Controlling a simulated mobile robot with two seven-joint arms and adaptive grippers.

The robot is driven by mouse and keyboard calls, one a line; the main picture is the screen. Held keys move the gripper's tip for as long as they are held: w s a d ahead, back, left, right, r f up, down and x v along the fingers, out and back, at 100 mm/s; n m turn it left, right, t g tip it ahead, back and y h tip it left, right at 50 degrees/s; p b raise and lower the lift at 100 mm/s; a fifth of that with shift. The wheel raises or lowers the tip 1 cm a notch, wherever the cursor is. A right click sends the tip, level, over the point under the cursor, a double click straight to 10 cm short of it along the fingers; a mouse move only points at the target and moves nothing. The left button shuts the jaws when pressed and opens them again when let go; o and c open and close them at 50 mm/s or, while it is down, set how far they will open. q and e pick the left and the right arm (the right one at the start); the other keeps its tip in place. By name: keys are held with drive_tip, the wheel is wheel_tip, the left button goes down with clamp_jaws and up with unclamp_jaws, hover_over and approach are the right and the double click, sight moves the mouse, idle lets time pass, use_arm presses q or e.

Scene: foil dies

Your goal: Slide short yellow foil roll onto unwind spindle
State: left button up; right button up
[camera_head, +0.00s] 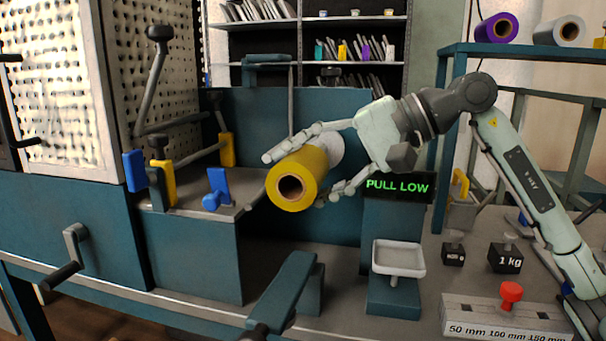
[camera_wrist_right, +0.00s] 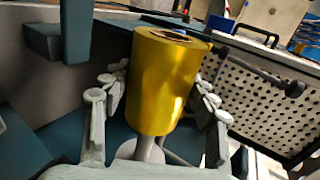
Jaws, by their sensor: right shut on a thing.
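The short yellow foil roll (camera_head: 292,172) has a brown core with an open bore facing the head camera. My right gripper (camera_head: 294,180) has its fingers along opposite sides of the roll and is shut on it. In the right wrist view the yellow roll (camera_wrist_right: 165,85) stands between the fingers. A pale round part (camera_head: 328,147) shows behind the roll, and a grey post (camera_wrist_right: 150,150) shows at its lower end in the wrist view. This may be the unwind spindle; whether the roll is around it or only in front of it I cannot tell. My left gripper is out of view.
A display (camera_head: 398,187) reads "PULL LOW" right of the roll. A white tray (camera_head: 398,257) sits below it. Blue and yellow levers (camera_head: 218,188) stand to the left. Weights (camera_head: 506,257) lie at right. Purple (camera_head: 497,28) and silver (camera_head: 560,31) rolls sit on the upper right shelf.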

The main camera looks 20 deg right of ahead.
drive_tip(key=shift+w+d+p, duration=0.25)
drive_tip(key=shift+w+d, duration=0.7)
drive_tip(key=shift+w, duration=0.45)
drive_tip(key=shift+w+d+p, duration=0.25)
drive_tip(key=shift+w+d, duration=0.65)
drive_tip(key=shift+w, duration=0.45)
drive_tip(key=shift+w+d+p, duration=0.25)
drive_tip(key=shift+w+d, duration=0.7)
drive_tip(key=shift+w, duration=0.45)
drive_tip(key=o, duration=1.5)
drive_tip(key=v, duration=1.2)
